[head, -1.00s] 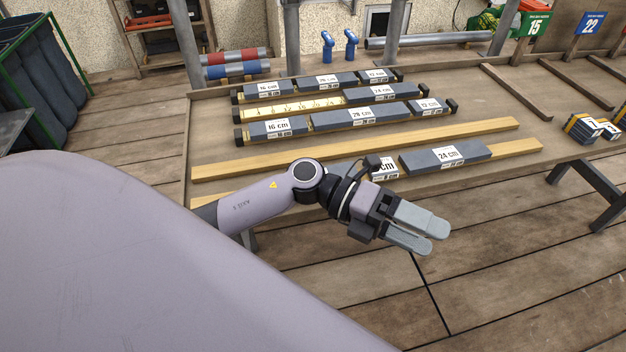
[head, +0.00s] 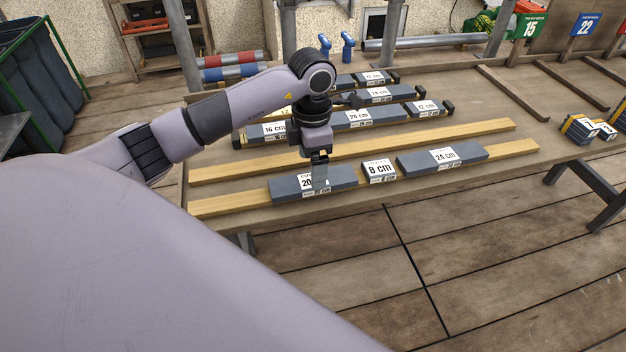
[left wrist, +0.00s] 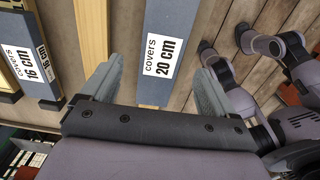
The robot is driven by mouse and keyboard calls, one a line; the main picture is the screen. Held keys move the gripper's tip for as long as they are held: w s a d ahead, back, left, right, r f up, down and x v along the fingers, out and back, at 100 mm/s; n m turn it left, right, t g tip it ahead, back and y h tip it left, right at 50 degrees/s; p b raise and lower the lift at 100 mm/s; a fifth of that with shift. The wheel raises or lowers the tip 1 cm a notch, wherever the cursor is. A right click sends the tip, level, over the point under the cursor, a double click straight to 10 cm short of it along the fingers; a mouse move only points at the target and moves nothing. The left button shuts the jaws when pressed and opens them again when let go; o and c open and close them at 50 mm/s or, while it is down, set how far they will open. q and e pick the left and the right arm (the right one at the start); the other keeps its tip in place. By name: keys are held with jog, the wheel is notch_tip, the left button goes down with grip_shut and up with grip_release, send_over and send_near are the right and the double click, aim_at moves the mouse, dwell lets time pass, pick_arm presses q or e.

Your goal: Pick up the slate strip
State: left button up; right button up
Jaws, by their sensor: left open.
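A dark slate strip labelled 20 cm (head: 342,179) lies on the front wooden batten (head: 225,206) of the bench. It also shows in the left wrist view (left wrist: 167,28). My left gripper (head: 320,184) points down at this strip near its middle. In the left wrist view its open jaws (left wrist: 160,82) stand one to each side of the strip, with the 20 cm label between them. Nothing is held. Whether the fingertips are level with the strip or above it I cannot tell. My right gripper is not in view.
An 8 cm piece (head: 379,171) and a 24 cm strip (head: 470,154) lie to the right on the same batten. A bare batten (head: 440,137) runs behind. Racks with more labelled strips (head: 376,117) stand farther back, partly hidden by my arm.

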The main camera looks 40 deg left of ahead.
pick_arm(q)
jog(key=shift+d+f, duration=0.1)
jog(key=shift+f, duration=1.8)
jog(key=c, duration=1.3)
jog(key=shift+r, duration=0.1)
jog(key=shift+c, duration=0.2)
